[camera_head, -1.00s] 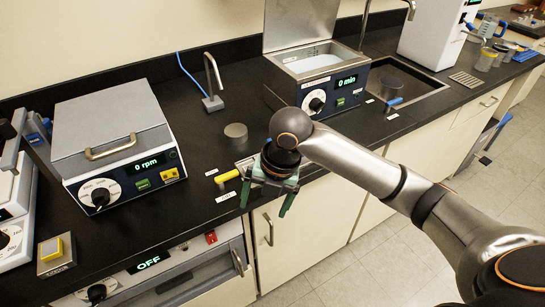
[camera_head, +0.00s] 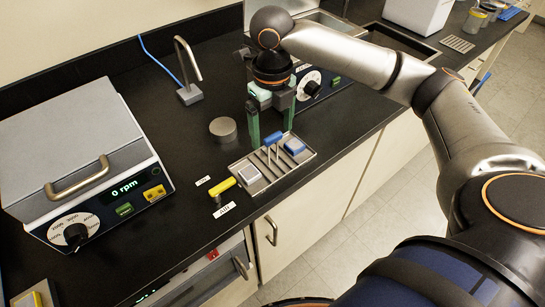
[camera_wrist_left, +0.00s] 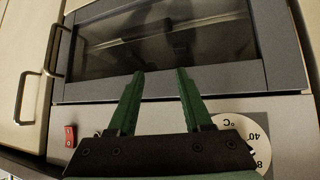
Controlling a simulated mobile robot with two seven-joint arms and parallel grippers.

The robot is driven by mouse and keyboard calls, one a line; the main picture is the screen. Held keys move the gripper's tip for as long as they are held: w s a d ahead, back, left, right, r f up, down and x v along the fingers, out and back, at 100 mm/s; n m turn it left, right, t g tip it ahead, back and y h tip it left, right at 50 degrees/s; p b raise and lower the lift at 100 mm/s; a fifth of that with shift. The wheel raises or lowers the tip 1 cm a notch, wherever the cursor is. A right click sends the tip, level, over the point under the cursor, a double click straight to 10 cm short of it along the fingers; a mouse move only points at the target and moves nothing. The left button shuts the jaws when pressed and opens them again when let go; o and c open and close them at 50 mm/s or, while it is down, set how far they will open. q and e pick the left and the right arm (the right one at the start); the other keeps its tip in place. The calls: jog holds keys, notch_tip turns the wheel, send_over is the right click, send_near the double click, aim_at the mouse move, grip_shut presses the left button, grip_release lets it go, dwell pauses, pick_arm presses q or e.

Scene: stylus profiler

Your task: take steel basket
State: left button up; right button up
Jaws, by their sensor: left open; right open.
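I cannot clearly make out a steel basket. A shallow slotted steel tray (camera_head: 262,186) lies on the black counter. My right gripper (camera_head: 270,138) points down, open, with empty fingers near the tray's far edge. The bath unit (camera_head: 335,80) stands behind it, its inside mostly hidden by my right arm. In the left wrist view my left gripper (camera_wrist_left: 160,73) is open and empty, in front of a dark glass oven door (camera_wrist_left: 170,45).
A grey rpm unit (camera_head: 75,145) stands at left. A yellow-handled air nozzle (camera_head: 222,187), a round grey disc (camera_head: 223,127) and a tap (camera_head: 187,75) are near the tray. Oven controls, a red switch (camera_wrist_left: 70,135) and cabinet handles (camera_wrist_left: 22,97) are close to the left gripper.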

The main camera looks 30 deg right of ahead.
aim_at(274, 142)
jog(key=f, duration=0.3)
jog(key=s+f, duration=0.1)
jog(key=f, duration=0.1)
jog(key=shift+a, duration=0.15)
jog(key=shift+w+f, duration=0.1)
jog(key=shift+f, duration=0.25)
grip_shut()
dwell(0.4)
